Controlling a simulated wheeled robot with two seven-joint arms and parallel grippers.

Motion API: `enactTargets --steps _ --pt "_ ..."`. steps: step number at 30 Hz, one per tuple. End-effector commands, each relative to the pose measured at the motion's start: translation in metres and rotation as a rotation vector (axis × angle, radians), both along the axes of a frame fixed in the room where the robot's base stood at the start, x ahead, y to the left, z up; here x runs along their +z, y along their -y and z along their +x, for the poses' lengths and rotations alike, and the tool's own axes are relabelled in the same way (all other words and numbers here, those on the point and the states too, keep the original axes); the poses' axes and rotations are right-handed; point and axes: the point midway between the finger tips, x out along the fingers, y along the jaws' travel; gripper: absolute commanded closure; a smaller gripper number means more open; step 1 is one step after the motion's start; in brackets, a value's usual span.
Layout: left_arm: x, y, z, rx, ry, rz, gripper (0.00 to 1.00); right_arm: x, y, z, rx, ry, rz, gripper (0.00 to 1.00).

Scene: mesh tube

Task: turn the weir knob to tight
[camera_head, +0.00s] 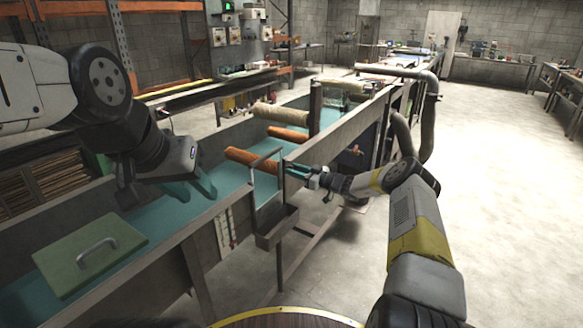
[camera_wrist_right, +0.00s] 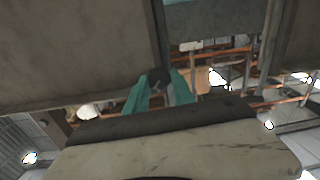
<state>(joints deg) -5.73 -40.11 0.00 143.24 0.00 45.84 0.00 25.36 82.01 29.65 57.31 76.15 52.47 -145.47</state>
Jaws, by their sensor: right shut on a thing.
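The weir knob (camera_wrist_right: 158,76) is a small dark piece against the grey metal wall in the right wrist view. My right gripper (camera_wrist_right: 160,92) has its teal fingers on either side of the knob and is shut on it. In the head view my right gripper (camera_head: 299,170) reaches the end of the grey trough from the right, and its fingers hide the knob. I cannot tell the knob's turn angle. My left gripper (camera_head: 194,187) hangs above the teal trough at left, with its teal fingers apart and nothing between them.
A green lid with a handle (camera_head: 90,252) lies over the trough at front left. Orange-brown rollers (camera_head: 252,160) cross the trough beyond my grippers. A bent grey pipe (camera_head: 428,110) stands behind my right arm. The concrete floor (camera_head: 500,200) at right is clear.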

Motion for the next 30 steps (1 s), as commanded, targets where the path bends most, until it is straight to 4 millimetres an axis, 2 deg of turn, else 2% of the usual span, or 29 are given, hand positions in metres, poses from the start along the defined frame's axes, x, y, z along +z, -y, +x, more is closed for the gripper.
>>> enactTargets --steps 18,30 --pt "0.0 0.0 0.0 0.0 0.0 0.0 0.64 -0.0004 0.0021 0.0015 -0.002 -0.34 0.247 1.0" --pt "0.0 0.0 0.0 0.0 0.0 0.0 0.64 0.0 0.0019 0.0018 -0.002 -0.416 0.304 1.0"
